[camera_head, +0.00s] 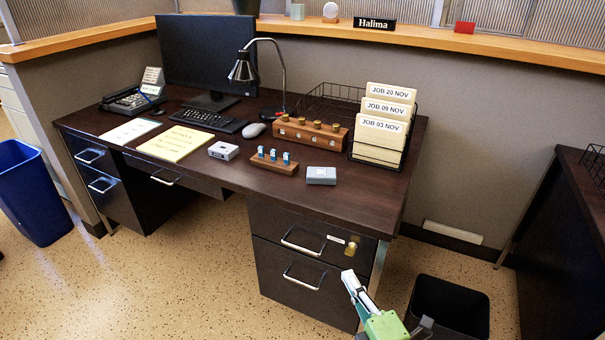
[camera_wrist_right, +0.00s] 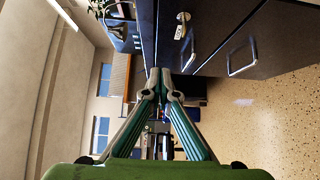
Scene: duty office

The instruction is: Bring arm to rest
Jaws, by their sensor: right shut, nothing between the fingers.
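My right gripper (camera_head: 350,280) is low at the bottom of the head view, in front of the right end of the desk's drawer unit (camera_head: 283,296). It holds nothing. In the right wrist view its two green fingers (camera_wrist_right: 160,75) meet at the tips, so it is shut. The drawer fronts with their metal handles (camera_wrist_right: 242,57) show beside it, on the right of that view. A small brass padlock (camera_head: 351,248) hangs at the top drawer. My left gripper is in neither view.
The dark desk (camera_head: 330,200) carries a monitor, lamp, keyboard, wooden blocks, a small grey box (camera_head: 321,175) and a file rack (camera_head: 375,158). A black bin (camera_head: 449,305) stands just right of my right gripper. A blue bin (camera_head: 35,195) stands far left. Floor in front is clear.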

